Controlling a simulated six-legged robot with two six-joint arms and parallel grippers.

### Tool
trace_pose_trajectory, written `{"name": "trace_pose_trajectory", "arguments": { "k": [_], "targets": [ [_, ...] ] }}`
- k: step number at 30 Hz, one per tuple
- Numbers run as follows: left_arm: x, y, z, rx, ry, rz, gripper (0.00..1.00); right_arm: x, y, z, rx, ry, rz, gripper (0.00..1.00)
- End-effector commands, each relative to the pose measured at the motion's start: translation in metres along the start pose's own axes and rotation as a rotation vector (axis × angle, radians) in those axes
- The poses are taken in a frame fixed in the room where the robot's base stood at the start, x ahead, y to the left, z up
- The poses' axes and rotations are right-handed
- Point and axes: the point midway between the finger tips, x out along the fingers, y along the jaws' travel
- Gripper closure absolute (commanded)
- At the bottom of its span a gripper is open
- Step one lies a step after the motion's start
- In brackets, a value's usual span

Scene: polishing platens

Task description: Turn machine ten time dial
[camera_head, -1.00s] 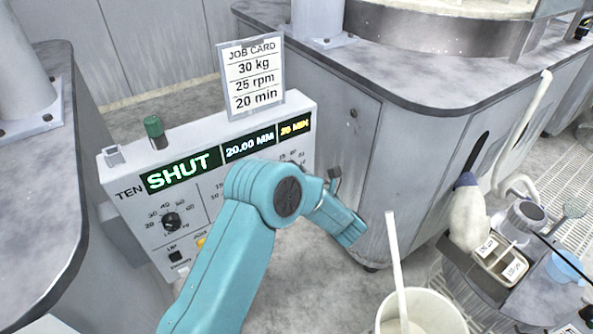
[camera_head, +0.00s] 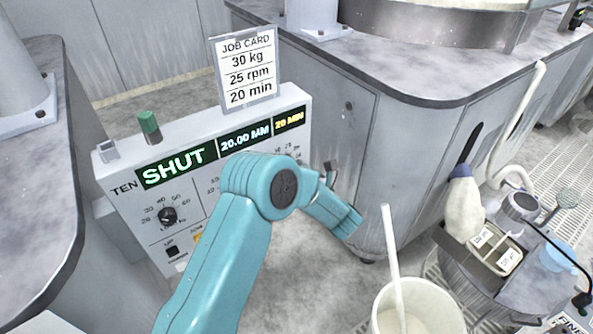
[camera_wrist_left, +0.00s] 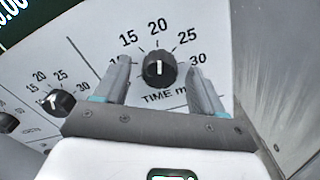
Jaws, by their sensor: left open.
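The machine ten panel (camera_head: 130,188) stands at left centre in the head view, with lit readouts SHUT, 20.00 MM and 20 MIN (camera_head: 289,120). Its time dial (camera_wrist_left: 159,68) is a black knob in the left wrist view, its white mark pointing up towards 20. My left gripper (camera_wrist_left: 157,64) is open, one finger either side of the knob, with gaps visible; whether the tips reach its depth I cannot tell. In the head view my teal arm hides the time dial and most of the gripper. My right gripper is out of view.
A job card (camera_head: 247,68) on the panel reads 30 kg, 25 rpm, 20 min. Another dial (camera_wrist_left: 59,101) sits left of the time dial. A grey cabinet (camera_head: 345,120) stands close on the right. A white bucket (camera_head: 420,305) with a stick is at the lower right.

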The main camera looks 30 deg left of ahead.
Motion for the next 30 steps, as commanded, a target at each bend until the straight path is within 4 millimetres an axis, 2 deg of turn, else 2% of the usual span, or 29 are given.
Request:
{"name": "trace_pose_trajectory", "arguments": {
  "k": [5, 15, 19, 24, 30],
  "targets": [
    [-0.021, -0.001, 0.001, 0.001, -0.002, -0.005, 0.31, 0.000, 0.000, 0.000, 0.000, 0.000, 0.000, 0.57],
    [-0.110, -0.001, 0.001, 0.001, -0.004, -0.005, 0.31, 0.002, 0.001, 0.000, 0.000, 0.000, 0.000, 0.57],
    [-0.137, -0.001, 0.000, 0.001, -0.003, -0.004, 0.31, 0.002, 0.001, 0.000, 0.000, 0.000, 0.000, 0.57],
    [-0.158, -0.001, 0.000, 0.001, 0.000, -0.002, 0.31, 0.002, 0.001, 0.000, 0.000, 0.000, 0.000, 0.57],
    [-0.163, 0.000, 0.000, 0.001, 0.000, 0.000, 0.31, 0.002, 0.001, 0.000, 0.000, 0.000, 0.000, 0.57]
  ]
}}
